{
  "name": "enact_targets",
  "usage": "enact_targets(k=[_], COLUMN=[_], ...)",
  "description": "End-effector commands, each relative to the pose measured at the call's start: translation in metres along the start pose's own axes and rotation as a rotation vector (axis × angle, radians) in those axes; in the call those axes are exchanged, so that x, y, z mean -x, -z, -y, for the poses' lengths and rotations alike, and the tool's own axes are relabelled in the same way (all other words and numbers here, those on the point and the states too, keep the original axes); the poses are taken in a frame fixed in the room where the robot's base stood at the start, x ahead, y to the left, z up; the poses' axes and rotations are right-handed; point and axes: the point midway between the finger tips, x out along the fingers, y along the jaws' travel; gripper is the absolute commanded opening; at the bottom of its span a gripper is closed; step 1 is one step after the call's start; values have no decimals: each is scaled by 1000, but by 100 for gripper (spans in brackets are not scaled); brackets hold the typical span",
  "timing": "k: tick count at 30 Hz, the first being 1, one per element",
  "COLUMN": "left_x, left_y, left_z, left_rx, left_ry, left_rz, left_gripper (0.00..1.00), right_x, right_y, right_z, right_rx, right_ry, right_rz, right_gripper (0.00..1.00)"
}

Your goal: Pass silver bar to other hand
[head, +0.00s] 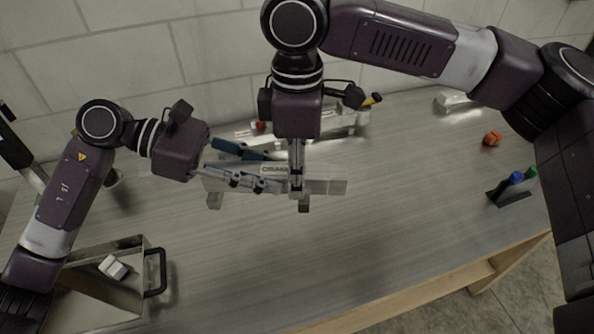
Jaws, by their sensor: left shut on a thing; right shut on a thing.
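The silver bar (327,187) is held level above the middle of the table, its bare right end sticking out past my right gripper. My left gripper (265,184) reaches in from the left and is shut on the bar's left and middle part. My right gripper (297,188) comes down from above and is shut on the bar just right of the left fingertips. The fingers of both grippers hide much of the bar's middle.
A metal tray (155,302) with a black handle and a small white block (113,268) is at the lower left. A silver rail with tools lies behind the grippers. An orange item (491,138) and a marker holder (511,190) stand right. The table's centre front is clear.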

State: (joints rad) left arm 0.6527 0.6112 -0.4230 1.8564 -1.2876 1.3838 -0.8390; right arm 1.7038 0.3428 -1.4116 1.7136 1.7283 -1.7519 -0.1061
Motion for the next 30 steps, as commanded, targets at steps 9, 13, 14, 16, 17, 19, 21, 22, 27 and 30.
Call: enact_targets(k=[9,13,14,16,17,19,21,22,27,30], left_x=[0,0,0,1,2,6,15,20,56,77], left_y=[-2,-2,-1,-1,-1,-1,0,0,-1,-1], left_z=[1,1,1,1,0,0,0,0,-1,-1], left_rx=[-3,-2,-2,-1,-1,-1,-1,-2,0,0], left_ry=[2,2,2,2,1,1,-1,-2,-3,-3], left_rz=[4,3,3,2,2,1,0,-1,0,1], left_gripper=[49,49,49,49,49,49,49,49,49,49], right_x=[0,0,0,0,0,0,1,1,1,1], right_y=[0,0,0,0,0,0,0,0,0,0], right_z=[-1,-1,-1,-1,-1,-1,-1,-1,-1,-1], right_rx=[-1,-1,-1,-1,-1,0,0,0,0,0], right_ry=[-2,-2,-2,-2,-2,-2,-2,-2,-2,-2], right_rz=[0,0,0,0,0,0,-1,-1,-1,-1], right_gripper=[0,0,0,0,0,0,0,0,0,0])
